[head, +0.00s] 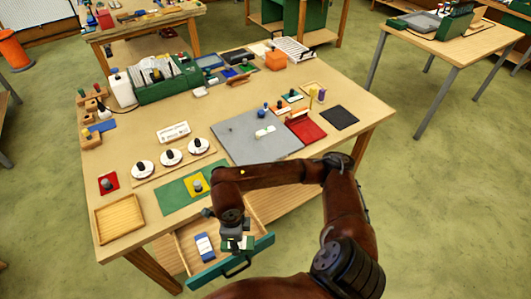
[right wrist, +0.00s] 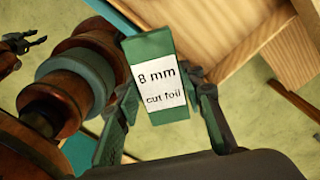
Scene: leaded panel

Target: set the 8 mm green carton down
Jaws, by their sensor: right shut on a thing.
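The green carton (right wrist: 152,75) has a white label reading "8 mm cut foil". My right gripper (head: 236,243) is shut on it, with a finger on each side in the right wrist view (right wrist: 163,100). In the head view the gripper is over the front of an open drawer (head: 190,243), by its green front panel (head: 208,277), and largely covers the carton. A blue and white carton (head: 204,246) lies in the drawer, left of the gripper. A dark fingered shape, seemingly my left gripper (right wrist: 20,42), shows at the wrist view's left edge, too small to read.
The workbench (head: 250,100) stands above the drawer. A wooden tray (head: 119,219), a green mat (head: 172,197) with a yellow square and a grey board (head: 240,140) lie near its front. My right forearm crosses the front edge. Bare drawer floor shows around the blue carton.

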